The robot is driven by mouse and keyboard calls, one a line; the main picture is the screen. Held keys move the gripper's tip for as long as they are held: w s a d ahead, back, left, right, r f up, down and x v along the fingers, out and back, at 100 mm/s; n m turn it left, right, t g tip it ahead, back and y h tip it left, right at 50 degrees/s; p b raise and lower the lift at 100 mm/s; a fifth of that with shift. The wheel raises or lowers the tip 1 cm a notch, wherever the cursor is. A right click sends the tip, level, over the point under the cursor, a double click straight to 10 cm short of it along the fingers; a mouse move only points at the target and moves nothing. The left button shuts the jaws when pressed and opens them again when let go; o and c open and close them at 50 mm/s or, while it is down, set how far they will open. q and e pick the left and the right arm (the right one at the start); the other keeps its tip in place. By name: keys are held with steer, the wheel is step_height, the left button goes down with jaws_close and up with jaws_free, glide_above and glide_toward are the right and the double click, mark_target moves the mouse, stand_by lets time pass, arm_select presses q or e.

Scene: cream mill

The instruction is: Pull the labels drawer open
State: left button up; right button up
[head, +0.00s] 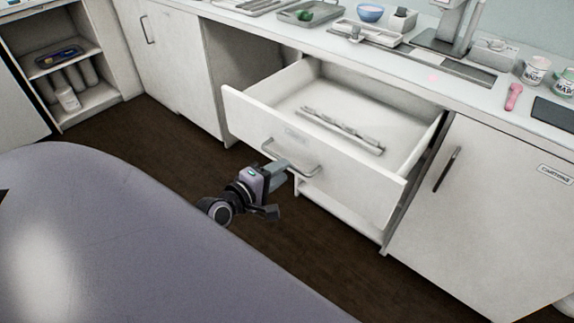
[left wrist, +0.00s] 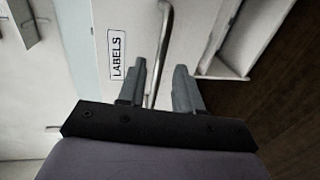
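The labels drawer (head: 350,180) is pulled well out from the white counter, and its inside shows. Its LABELS tag is readable in the left wrist view (left wrist: 117,53) and faint in the head view. The drawer's bar handle (head: 307,173) is on its front; it also shows in the left wrist view (left wrist: 164,45). My left gripper (head: 277,190) is at the handle, with its fingers apart. In the left wrist view the bar runs between the two fingers (left wrist: 160,88), with gaps visible beside it. My right gripper is in neither view.
Long thin pieces (head: 342,130) lie in the drawer. A closed cupboard door (head: 490,210) stands to the right, an open shelf unit (head: 75,75) far left. The counter (head: 335,45) holds trays, a bowl and tins. Dark floor (head: 165,145) lies clear before the cabinets.

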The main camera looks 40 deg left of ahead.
arm_select(q)
steer(key=shift+v, duration=1.2)
steer(key=s+d+f+m+g+p, duration=0.1)
steer(key=s+d+f+m, duration=0.3)
steer(key=m, duration=0.5)
steer(key=s+d+f+m+g+p, duration=0.2)
steer(key=s+d+f+m+g, duration=0.1)
steer(key=s+d+m, duration=0.6)
steer(key=shift+s+f+m+g+h, duration=0.4)
steer(key=shift+s+m+g, duration=0.2)
steer(key=shift+s+m, duration=0.15)
steer(key=shift+a, duration=0.1)
